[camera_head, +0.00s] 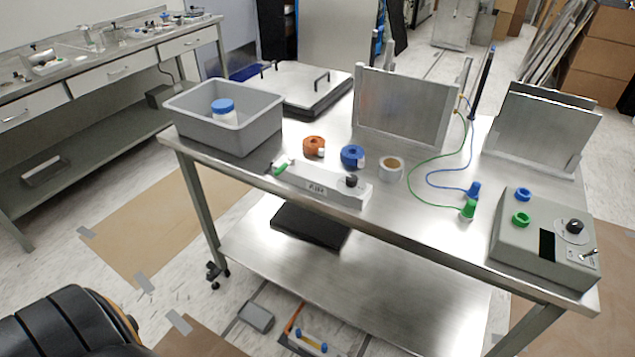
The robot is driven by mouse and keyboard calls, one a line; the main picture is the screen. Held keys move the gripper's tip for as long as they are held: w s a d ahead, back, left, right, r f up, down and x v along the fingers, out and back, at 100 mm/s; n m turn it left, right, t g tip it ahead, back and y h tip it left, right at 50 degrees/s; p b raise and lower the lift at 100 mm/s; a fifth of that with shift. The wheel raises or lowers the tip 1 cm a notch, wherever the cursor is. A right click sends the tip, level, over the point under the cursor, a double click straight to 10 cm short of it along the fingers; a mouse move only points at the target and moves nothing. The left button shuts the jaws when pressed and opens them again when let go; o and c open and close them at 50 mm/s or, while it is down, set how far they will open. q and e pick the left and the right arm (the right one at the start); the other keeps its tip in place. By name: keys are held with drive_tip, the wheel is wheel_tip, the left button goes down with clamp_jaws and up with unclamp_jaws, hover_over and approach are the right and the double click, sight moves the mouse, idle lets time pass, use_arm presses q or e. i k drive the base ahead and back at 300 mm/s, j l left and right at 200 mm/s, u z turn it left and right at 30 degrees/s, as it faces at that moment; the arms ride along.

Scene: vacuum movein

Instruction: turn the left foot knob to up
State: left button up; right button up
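No part labelled as a left foot knob can be made out for sure. On the floor under the table, a grey pedal-like block (257,316) lies beside a low unit (308,343) with small blue ends and a yellow strip; the bottom edge of the picture cuts the unit off. On the table, a black knob (351,181) sits on a white bar-shaped unit (310,187), and another black knob (575,227) sits on a grey control box (540,240). The settings of these knobs are too small to read. Neither gripper is in view.
The steel table (425,232) has a lower shelf (360,285) holding a black slab (310,226). A grey bin (228,118) with a blue-lidded jar, tape rolls, upright panels and blue and green cables occupy the top.

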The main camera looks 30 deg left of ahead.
sight(210, 275)
drive_tip(key=u, duration=2)
drive_tip(key=z, duration=0.45)
drive_tip(key=i+j+z, duration=0.35)
drive_tip(key=j, duration=0.25)
drive_tip(key=i+j+z, duration=0.2)
drive_tip(key=j+z, duration=0.2)
drive_tip(key=j, duration=0.25)
